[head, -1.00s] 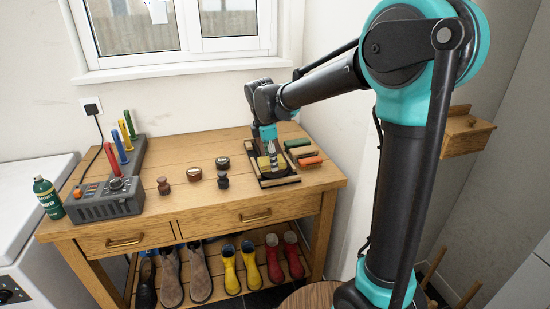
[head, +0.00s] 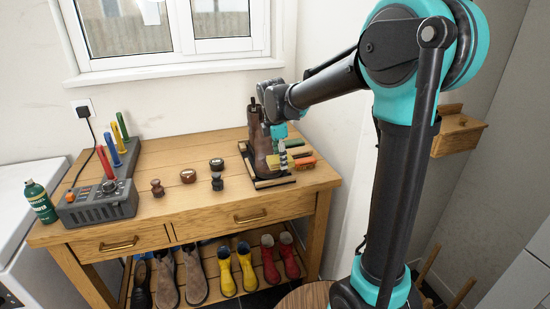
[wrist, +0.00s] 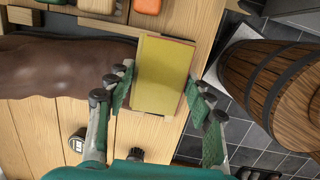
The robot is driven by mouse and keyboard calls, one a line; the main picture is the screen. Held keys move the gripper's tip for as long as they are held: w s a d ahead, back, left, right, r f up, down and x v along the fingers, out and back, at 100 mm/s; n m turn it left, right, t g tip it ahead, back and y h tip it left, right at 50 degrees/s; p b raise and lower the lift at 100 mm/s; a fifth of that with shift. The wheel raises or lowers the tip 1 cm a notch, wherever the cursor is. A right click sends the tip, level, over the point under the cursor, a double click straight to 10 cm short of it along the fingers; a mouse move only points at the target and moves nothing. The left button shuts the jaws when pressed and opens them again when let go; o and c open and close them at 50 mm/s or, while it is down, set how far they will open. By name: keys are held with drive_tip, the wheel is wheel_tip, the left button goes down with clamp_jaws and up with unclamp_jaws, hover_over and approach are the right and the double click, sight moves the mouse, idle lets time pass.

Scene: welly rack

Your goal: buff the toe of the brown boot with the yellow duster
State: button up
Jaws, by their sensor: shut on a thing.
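The brown boot (head: 261,140) stands upright on the black-edged tray (head: 262,184) at the right of the bench. In the wrist view the boot (wrist: 60,68) lies across the left side, its rounded end close to the left finger.
Green and orange brushes lie behind the gripper, the orange one (head: 304,163) at the right. Small tins and dark-topped pots, such as the pot (head: 217,181), stand left of the tray. Several boots sit on the shelf below. A wooden barrel (wrist: 280,75) shows at the wrist view's right.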

sight(266, 168)
drive_tip(key=shift+s+a, duration=0.25)
drive_tip(key=shift+a, duration=0.4)
drive_tip(key=shift+s+a, duration=0.2)
drive_tip(key=shift+a, duration=0.45)
drive_tip(key=shift+s+a+f, duration=0.1)
drive_tip(key=shift+s+a, duration=0.1)
drive_tip(key=shift+a, duration=0.5)
drive_tip(key=shift+s+a, duration=0.2)
drive_tip(key=shift+a, duration=0.45)
drive_tip(key=shift+w+d, duration=0.3)
drive_tip(key=shift+d, duration=0.6)
drive_tip(key=shift+w+d, duration=0.25)
drive_tip(key=shift+d, duration=0.65)
drive_tip(key=shift+w+d, duration=0.3)
drive_tip(key=shift+d, duration=0.6)
drive_tip(key=shift+s+a, duration=0.2)
drive_tip(key=shift+a, duration=0.5)
drive_tip(key=shift+s+a, duration=0.2)
drive_tip(key=shift+a, duration=0.45)
drive_tip(key=shift+s+a, duration=0.25)
drive_tip(key=shift+a, duration=0.45)
drive_tip(key=shift+s+a, duration=0.2)
drive_tip(key=shift+a, duration=0.45)
drive_tip(key=shift+w+d, duration=0.3)
drive_tip(key=shift+d, duration=0.6)
drive_tip(key=shift+w+d, duration=0.25)
drive_tip(key=shift+d, duration=0.65)
drive_tip(key=shift+w+d, duration=0.3)
drive_tip(key=shift+d, duration=0.6)
